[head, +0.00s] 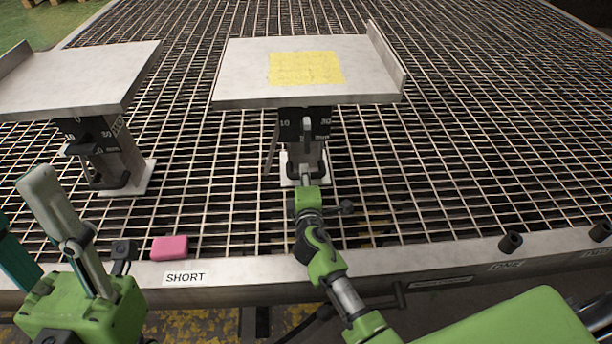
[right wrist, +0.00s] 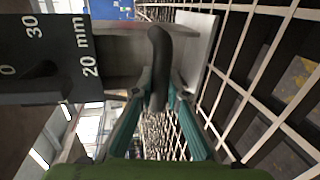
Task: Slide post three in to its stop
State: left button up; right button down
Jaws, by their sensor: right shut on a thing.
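A post (head: 320,142) with a black scale block stands in the middle of the grating, under a grey plate (head: 240,72) with a yellow patch. I cannot read a post number. My right gripper (head: 305,174) is at the foot of this post. In the right wrist view its two teal fingers (right wrist: 160,98) are closed on a black loop handle (right wrist: 158,48). The scale block (right wrist: 45,55) shows 20 and 30 mm beside them. My left arm is at the lower left, away from the posts; its fingertips do not show clearly.
Another post (head: 122,150) with a grey plate (head: 70,80) stands at the left. A pink block (head: 169,247) lies near the front rail (head: 240,272), by the SHORT label (head: 185,278). Black cylinders (head: 511,241) sit on the rail at the right. The grating at right is clear.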

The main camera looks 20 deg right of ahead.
jog(key=c, duration=2)
grip_release()
jog(key=shift+w+a, duration=0.1)
jog(key=shift+a, duration=0.35)
jog(key=shift+d, duration=0.15)
jog(key=shift+s, duration=0.3)
jog(key=v, duration=1.1)
jog(key=shift+s+r, duration=0.15)
jog(key=shift+s, duration=0.05)
